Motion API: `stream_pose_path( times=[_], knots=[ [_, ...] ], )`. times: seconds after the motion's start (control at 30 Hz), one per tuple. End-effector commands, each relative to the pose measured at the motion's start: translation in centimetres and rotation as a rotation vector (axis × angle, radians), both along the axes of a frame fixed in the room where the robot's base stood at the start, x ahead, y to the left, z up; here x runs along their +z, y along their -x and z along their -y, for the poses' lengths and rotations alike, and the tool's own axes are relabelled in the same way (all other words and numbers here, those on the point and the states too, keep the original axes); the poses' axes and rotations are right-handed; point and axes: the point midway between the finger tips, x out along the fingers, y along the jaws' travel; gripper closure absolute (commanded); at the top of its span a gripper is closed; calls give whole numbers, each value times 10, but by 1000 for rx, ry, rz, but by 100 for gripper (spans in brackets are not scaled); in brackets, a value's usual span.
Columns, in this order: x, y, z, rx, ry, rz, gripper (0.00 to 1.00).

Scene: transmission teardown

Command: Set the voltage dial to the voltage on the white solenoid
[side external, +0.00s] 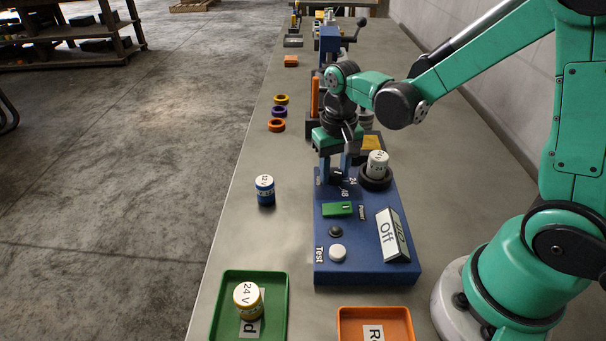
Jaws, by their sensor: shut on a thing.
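The white solenoid (378,162) stands upright in a round black socket (376,183) on the blue test box (350,262). Its label is too small to read for certain. My gripper (338,178) points down at the far left part of the box, left of the solenoid. Its jaws are shut on the dark voltage dial, which is mostly hidden between the fingers. The numbers 24 and 48 show beside the dial. The dial's pointer direction cannot be told.
The box carries a green switch (337,209), a white Test button (337,252) and an Off sign (390,235). A blue solenoid (265,190) stands left. A yellow solenoid (248,300) is in the green tray (279,318). An orange tray (345,312) is at the front.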

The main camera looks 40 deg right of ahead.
Motion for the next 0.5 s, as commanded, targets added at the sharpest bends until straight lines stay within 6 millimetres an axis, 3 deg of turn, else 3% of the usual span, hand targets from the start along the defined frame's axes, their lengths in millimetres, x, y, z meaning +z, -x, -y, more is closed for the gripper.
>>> stream_pose_path(
  times=[0.5],
  knots=[
    [0, -1, 1, 302, 2, 3, 100]
  ],
)
